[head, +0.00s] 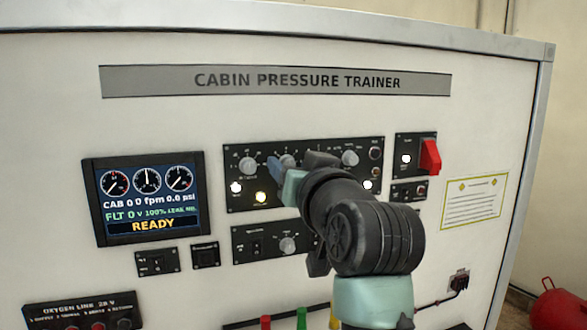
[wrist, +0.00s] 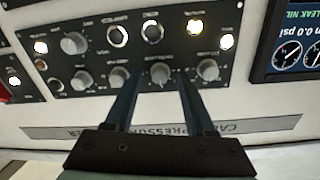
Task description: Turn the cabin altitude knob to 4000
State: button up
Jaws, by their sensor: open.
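The dark control panel (head: 330,190) on the trainer's white face carries a row of grey knobs. My gripper (head: 292,163) is open and empty in front of it. In the wrist view, which is upside down, its two fingers (wrist: 159,80) point at the panel, and one knob (wrist: 160,72) sits between the tips. The same knob (head: 287,160) shows partly in the head view. I cannot tell whether the fingers reach around it or stop short. Its label and scale are too small to read, so I cannot confirm it is the cabin altitude knob.
Neighbouring knobs (wrist: 118,76) and (wrist: 207,69) sit close outside the fingers. A display (head: 150,198) at left reads READY. A red switch guard (head: 430,156) is at right. A smaller panel with another knob (head: 287,245) lies below.

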jog(key=shift+s, duration=0.1)
jog(key=b+v, duration=0.6)
jog(key=v, duration=0.6)
jog(key=shift+s, duration=0.4)
jog(key=shift+d, duration=0.15)
